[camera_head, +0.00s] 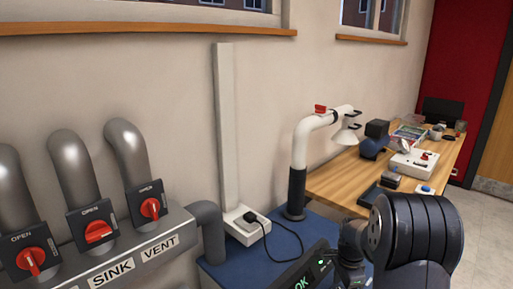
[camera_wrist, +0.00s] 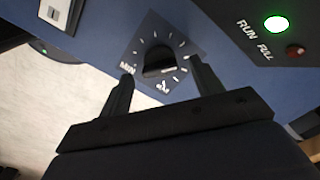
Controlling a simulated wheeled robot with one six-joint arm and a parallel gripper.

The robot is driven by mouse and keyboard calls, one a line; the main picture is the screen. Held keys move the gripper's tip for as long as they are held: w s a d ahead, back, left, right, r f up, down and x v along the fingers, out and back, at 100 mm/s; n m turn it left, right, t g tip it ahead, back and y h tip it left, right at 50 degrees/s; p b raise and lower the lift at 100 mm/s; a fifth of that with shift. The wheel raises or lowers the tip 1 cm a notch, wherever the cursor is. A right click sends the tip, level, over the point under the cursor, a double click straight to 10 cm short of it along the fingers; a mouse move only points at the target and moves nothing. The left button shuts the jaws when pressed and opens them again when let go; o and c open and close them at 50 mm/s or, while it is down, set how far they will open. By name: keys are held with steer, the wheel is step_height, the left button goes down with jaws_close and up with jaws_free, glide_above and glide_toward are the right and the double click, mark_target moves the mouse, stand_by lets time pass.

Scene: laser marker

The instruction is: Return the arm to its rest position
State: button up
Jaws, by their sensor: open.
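My gripper (camera_wrist: 161,70) is open in the wrist view, with its two fingers apart and nothing held. A black dial knob (camera_wrist: 158,60) marked MIN and MAX shows between and beyond the fingertips, on a blue panel. I cannot tell how far the fingertips are from it. In the head view my dark arm (camera_head: 412,235) is bent at the lower right, and its links hide most of the gripper and what is behind it.
A lit green RUN lamp (camera_wrist: 276,24) and a dark red FULL lamp (camera_wrist: 296,51) are on the panel. A blue surface (camera_head: 222,270) carries a white extraction arm (camera_head: 302,140). A wooden bench (camera_head: 335,182) stands behind. Pipes with red valves (camera_head: 98,231) are at left.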

steer(key=shift+f, duration=0.5)
steer(key=shift+n, duration=0.3)
